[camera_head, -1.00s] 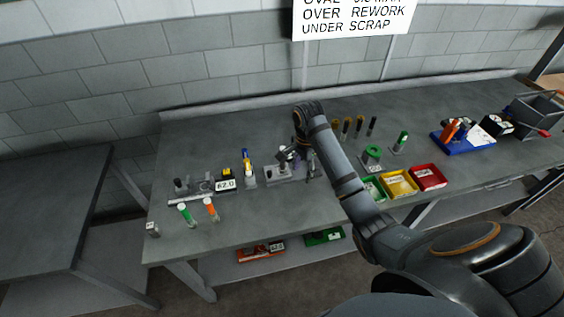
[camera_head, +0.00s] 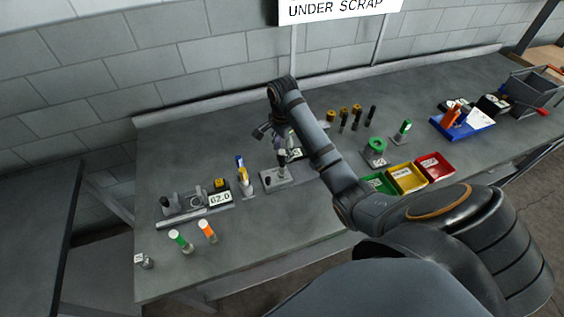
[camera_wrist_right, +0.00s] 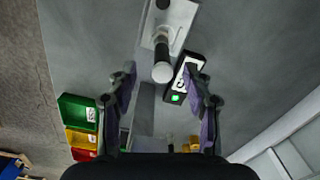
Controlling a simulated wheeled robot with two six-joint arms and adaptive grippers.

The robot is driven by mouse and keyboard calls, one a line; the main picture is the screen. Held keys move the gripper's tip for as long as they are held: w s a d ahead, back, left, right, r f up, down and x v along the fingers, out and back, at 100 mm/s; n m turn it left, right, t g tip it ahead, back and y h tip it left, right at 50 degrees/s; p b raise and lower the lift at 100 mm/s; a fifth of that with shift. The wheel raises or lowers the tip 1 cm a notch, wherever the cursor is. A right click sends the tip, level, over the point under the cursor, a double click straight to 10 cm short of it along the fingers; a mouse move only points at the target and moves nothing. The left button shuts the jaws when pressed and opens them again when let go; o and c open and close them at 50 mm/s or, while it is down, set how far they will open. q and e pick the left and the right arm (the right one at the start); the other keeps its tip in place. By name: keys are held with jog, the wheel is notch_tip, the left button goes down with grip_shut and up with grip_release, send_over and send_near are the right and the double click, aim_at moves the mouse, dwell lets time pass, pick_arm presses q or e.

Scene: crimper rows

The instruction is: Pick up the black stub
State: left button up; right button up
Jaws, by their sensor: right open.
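In the head view a slim black stub (camera_head: 372,113) stands upright at the right end of a short row of yellow-topped pieces at the back of the bench. A small black peg (camera_head: 268,180) also shows on the plate of a grey press (camera_head: 286,179); I cannot tell for certain which black piece the task names. My right gripper (camera_head: 268,133) is above and behind the press, apart from the row. In the right wrist view the gripper (camera_wrist_right: 164,93) is open and empty, with the press post (camera_wrist_right: 162,71) below and beyond the fingers. My left gripper is out of view.
A black display box (camera_wrist_right: 184,78) with a green light sits beside the press. Green, yellow (camera_head: 407,178) and red bins (camera_head: 434,165) line the front right. A second fixture (camera_head: 182,203) and two capped tubes stand left. The front middle of the bench is clear.

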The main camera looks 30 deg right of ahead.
aim_at(282, 164)
jog(key=f, duration=0.1)
jog(key=f+b, duration=0.1)
jog(key=f, duration=0.1)
jog(key=shift+w+f+b, duration=0.15)
jog(key=shift+w+b, duration=0.15)
jog(key=shift+s+f+b, duration=0.2)
jog(key=shift+f+b, duration=1.05)
jog(key=shift+a+f, duration=0.1)
jog(key=shift+f, duration=0.85)
jog(key=shift+w+f, duration=0.15)
jog(key=shift+f, duration=0.05)
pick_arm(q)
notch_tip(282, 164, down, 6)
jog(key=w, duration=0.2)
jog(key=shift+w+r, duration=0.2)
pick_arm(e)
grip_shut()
